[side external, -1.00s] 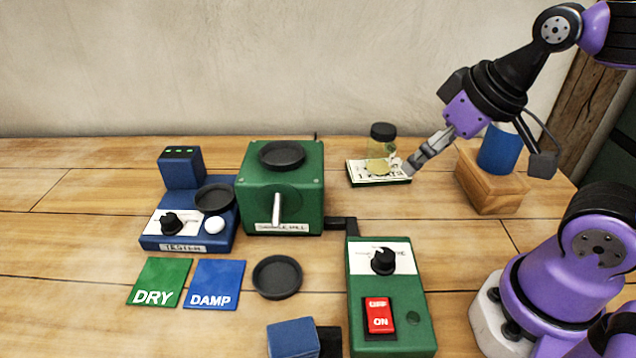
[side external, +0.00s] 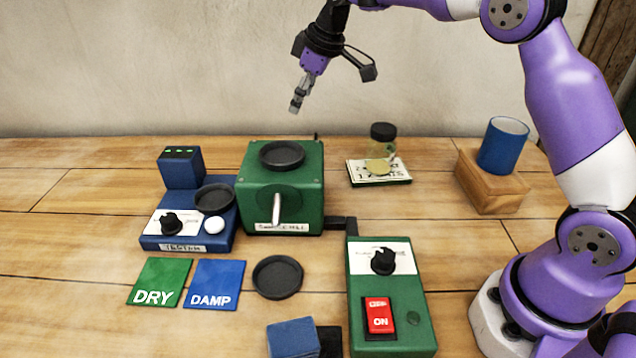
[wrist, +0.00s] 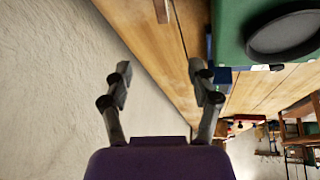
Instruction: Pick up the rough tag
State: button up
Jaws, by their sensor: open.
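I cannot make out any tag marked rough in these views. Two flat squares lie at the front left in the side view: a green one reading DRY (side external: 158,275) and a blue one reading DAMP (side external: 215,278). My gripper (side external: 296,106) is high above the table, above and behind the green mill (side external: 260,200), well apart from everything. In the wrist view my gripper (wrist: 158,72) has its fingers spread, with nothing between them.
A blue tester (side external: 190,235) stands left of the mill. A dark dish (side external: 277,277) and a green switch box (side external: 392,290) are in front. A lidded jar (side external: 382,147) stands on a card (side external: 366,179). A blue cup (side external: 502,148) stands on a wooden block (side external: 489,190). A blue block (side external: 293,337) sits at the front.

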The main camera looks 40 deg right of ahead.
jog(key=f, duration=0.6)
jog(key=w+f, duration=0.1)
jog(key=f, duration=0.2)
jog(key=shift+f, duration=0.35)
jog(key=x, duration=0.6)
jog(key=shift+w+f, duration=0.1)
jog(key=c, duration=1.1)
